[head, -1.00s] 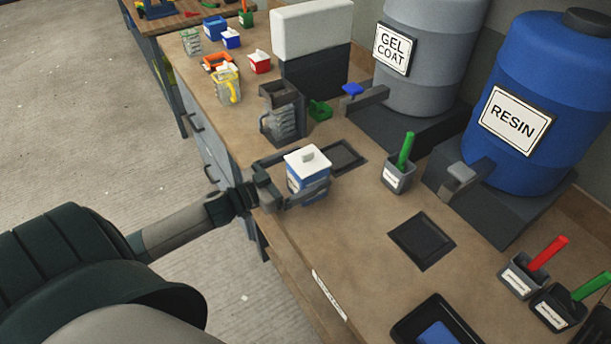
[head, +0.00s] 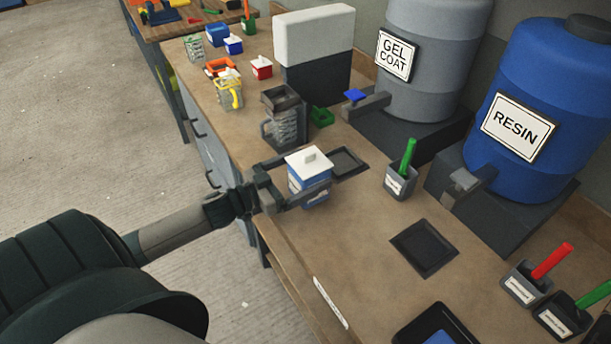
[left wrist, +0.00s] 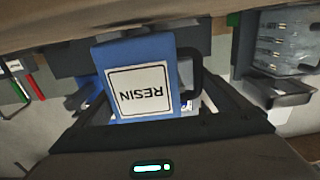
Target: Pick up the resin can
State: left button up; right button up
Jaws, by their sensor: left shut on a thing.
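The resin can is a blue can (head: 311,186) with a white lid, standing upright near the front edge of the bench. In the left wrist view the can (left wrist: 118,58) shows a white label reading RESIN, upside down, and a dark handle on its right side. My left gripper (head: 300,182) comes in from the left and is shut on the can, with one finger on each side of it. From the head view I cannot tell whether the can's base touches the bench. My right gripper is not in view.
A blue RESIN drum (head: 527,115) and a grey GEL COAT drum (head: 425,75) stand behind. Free bench lies in front of the dark square pad (head: 424,247).

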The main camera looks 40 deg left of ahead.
pick_arm(q)
notch_tip(320, 180, up, 3)
jog(key=shift+f+b, duration=0.15)
jog(key=shift+b, duration=0.25)
jog(key=s+d+r+b, duration=0.1)
jog(key=s+d+r, duration=0.1)
jog(key=d, duration=0.3)
jog(key=s+d+r, duration=0.2)
jog(key=d+r, duration=0.3)
jog(key=shift+s+d+b, duration=0.35)
jog(key=shift+b, duration=0.05)
jog(key=shift+f, duration=0.1)
